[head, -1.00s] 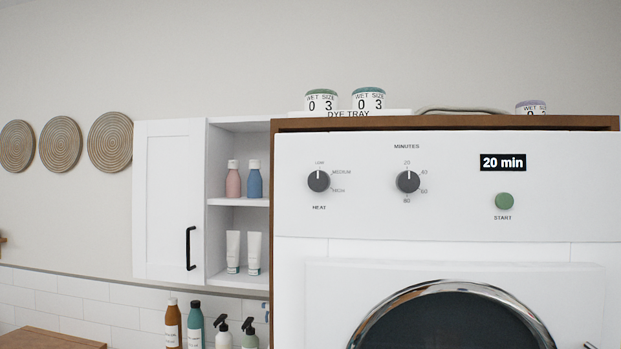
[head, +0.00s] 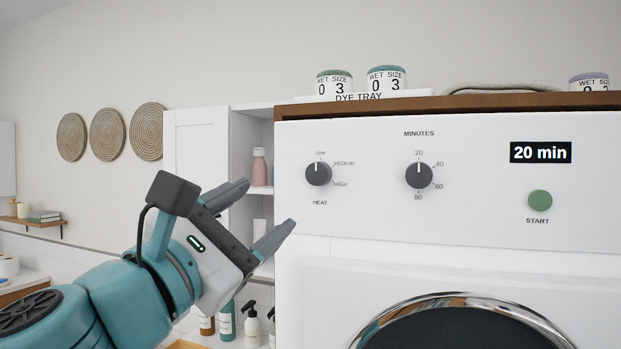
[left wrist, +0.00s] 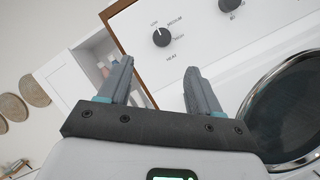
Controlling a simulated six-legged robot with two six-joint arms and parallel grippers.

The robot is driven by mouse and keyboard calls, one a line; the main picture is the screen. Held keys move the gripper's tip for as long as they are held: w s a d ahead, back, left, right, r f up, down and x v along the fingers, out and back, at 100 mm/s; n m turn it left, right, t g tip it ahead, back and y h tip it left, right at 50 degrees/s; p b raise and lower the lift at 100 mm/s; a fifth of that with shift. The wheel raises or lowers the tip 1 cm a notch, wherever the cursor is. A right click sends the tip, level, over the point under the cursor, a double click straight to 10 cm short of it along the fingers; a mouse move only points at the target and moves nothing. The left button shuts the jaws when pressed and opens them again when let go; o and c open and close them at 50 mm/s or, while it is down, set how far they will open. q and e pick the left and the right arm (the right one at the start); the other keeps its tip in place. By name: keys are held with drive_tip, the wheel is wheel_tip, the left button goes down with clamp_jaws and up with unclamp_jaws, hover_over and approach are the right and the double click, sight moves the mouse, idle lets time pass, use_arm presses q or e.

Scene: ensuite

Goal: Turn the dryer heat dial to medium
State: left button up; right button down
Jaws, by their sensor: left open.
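The heat dial (head: 318,174) is a dark grey round knob at the upper left of the white dryer's panel (head: 375,222). Its white mark points up at LOW; MEDIUM and HIGH are printed to its right. In the left wrist view the heat dial (left wrist: 162,37) lies beyond and above the fingertips. My left gripper (head: 270,211) is open and empty, to the left of and below the dial, apart from it. The fingers also show in the left wrist view (left wrist: 160,75). My right gripper is in neither view.
To the right are the minutes dial (head: 418,175), pointing at 20, a display (head: 540,152) reading 20 min and a green start button (head: 540,200). An open shelf (head: 257,190) with bottles stands behind my left gripper. Jars (head: 386,79) stand on top of the dryer.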

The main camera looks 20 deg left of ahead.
sight(316, 175)
use_arm(q)
drive_tip(key=x, duration=0.4)
drive_tip(key=p+x, duration=0.1)
drive_tip(key=x, duration=0.3)
drive_tip(key=p+x, duration=0.1)
drive_tip(key=x, duration=0.4)
drive_tip(key=shift+d+f, duration=0.2)
drive_tip(key=shift+f, duration=0.1)
drive_tip(key=shift+s+a, duration=0.15)
drive_tip(key=c, duration=0.8)
drive_tip(key=shift+c, duration=1.2)
